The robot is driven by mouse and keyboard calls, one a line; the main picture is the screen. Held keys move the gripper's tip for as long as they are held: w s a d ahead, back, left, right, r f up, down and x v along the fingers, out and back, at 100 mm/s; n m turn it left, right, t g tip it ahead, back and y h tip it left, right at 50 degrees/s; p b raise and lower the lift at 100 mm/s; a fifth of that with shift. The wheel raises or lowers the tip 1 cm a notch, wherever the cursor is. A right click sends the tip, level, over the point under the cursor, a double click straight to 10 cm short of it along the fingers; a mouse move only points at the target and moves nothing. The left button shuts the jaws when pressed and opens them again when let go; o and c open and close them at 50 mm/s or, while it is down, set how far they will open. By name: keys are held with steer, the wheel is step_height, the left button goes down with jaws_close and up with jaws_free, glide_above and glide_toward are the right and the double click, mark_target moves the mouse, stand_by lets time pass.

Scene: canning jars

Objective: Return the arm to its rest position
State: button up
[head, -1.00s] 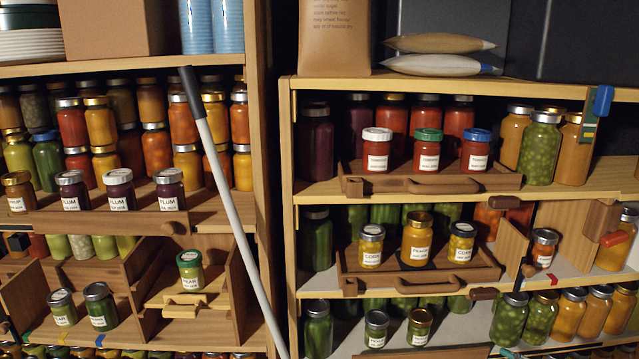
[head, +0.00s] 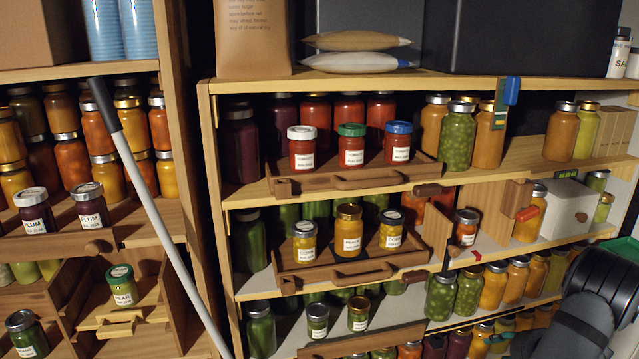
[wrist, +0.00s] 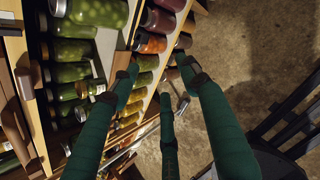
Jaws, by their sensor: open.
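My gripper (wrist: 163,82) has long dark green fingers. In the wrist view the fingers are spread apart, with nothing between them. They point along the front of a shelf of jars, and I cannot tell the exact gap to the nearest jars. In the head view my dark grey arm (head: 590,305) shows at the lower right, in front of the right-hand shelf unit; the gripper cannot be made out clearly there.
The right-hand shelf unit (head: 408,88) holds jars on several levels. Trays with handles stick forward, such as the one with tomato jars (head: 350,184). A grey pole (head: 160,210) leans before the left unit. Bare stone floor (wrist: 240,60) lies right in the wrist view.

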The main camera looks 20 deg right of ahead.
steer(key=shift+d+r+g+h+p, duration=0.2)
steer(key=shift+d+r, duration=0.1)
steer(key=shift+r, duration=0.35)
steer(key=shift+d+r+g+h+p, duration=0.1)
steer(key=shift+d+r+p, duration=0.15)
steer(key=shift+r, duration=0.35)
steer(key=shift+w, duration=0.1)
